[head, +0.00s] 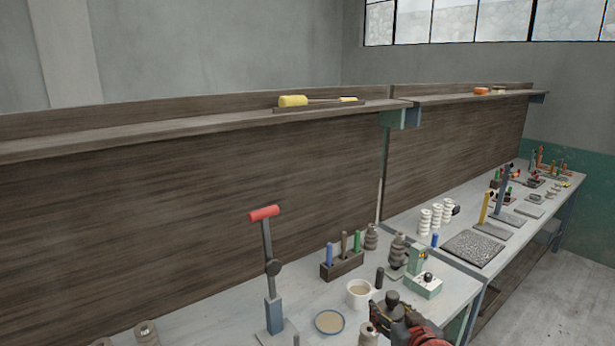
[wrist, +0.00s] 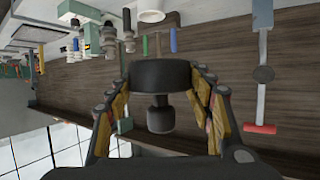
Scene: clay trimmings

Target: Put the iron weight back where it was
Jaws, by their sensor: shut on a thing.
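The iron weight (wrist: 160,76) is a dark, wide disc with a narrower knob. In the wrist view, whose picture is upside down, it sits between the two fingers of my gripper (wrist: 162,82), which are shut on its sides. In the head view the dark weight (head: 392,299) shows at the bottom, in my gripper (head: 398,312), near the front of the bench (head: 330,292). It is held close to a white cup (head: 359,292) and a small spool-like piece (head: 368,333). Whether its underside touches anything is hidden.
A blue dish (head: 329,322) and a red-topped upright stand (head: 268,270) are left of my gripper. Behind are a tool block (head: 342,265), stacked dark pieces (head: 397,252) and a pale green device (head: 424,285). A shelf (head: 200,125) runs above.

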